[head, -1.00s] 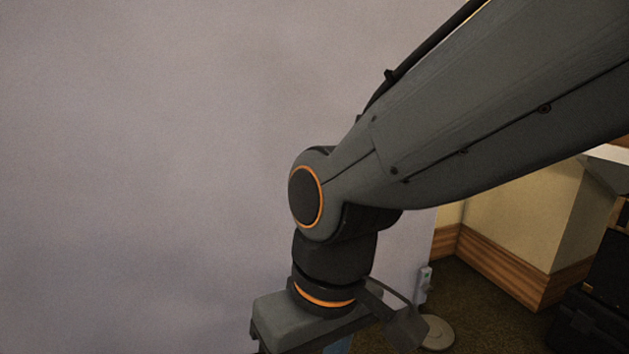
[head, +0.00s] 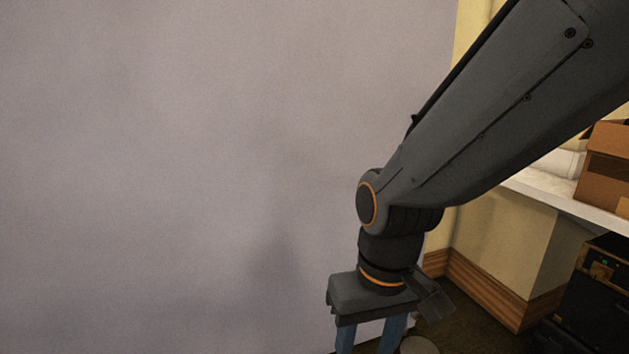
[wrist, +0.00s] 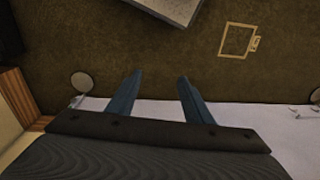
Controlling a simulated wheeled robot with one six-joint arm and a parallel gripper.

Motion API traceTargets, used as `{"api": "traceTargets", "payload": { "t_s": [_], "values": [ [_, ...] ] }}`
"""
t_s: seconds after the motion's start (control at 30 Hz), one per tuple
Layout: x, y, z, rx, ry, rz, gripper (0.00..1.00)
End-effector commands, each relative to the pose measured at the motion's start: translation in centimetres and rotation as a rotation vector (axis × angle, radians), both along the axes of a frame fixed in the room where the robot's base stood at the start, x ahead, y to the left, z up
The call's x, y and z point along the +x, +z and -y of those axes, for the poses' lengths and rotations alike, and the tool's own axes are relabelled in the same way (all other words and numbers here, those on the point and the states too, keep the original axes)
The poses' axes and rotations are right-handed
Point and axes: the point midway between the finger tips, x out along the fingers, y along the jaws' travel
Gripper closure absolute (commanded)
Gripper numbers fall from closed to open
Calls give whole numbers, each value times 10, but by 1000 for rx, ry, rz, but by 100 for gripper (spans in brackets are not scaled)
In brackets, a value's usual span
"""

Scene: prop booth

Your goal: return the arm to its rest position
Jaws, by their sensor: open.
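My gripper (head: 370,341) hangs at the end of my grey arm, pointing down, in the lower right of the head view. Its two blue fingers are cut off by the bottom edge there. In the wrist view my gripper (wrist: 159,84) shows both blue fingers spread apart. It is open, with only the dark floor (wrist: 130,45) and a strip of pale panel showing between the fingers. No object is in its grasp.
A large pale grey panel (head: 180,160) fills the left. At right are a white counter (head: 570,203) with a cardboard box (head: 607,168) and a black case (head: 598,300) below. The wrist view shows a round disc (wrist: 82,83), a grey slab (wrist: 172,8) and a tan floor outline (wrist: 238,39).

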Motion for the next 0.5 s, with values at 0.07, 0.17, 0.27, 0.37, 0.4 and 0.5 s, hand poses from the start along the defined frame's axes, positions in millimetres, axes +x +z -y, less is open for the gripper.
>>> {"api": "traceTargets", "payload": {
  "t_s": [0.07, 0.17, 0.27, 0.37, 0.4, 0.5],
  "values": [
    [-2, 23, 12, -7, -33, -3, 54],
    [-3, 40, 25, -16, -68, -8, 54],
    [-4, 58, 39, -24, -104, -10, 54],
    [-7, 75, 53, -31, -139, -15, 54],
    [-8, 83, 58, -35, -153, -17, 54],
    [-11, 100, 72, -42, -188, -21, 54]
  ]
}}
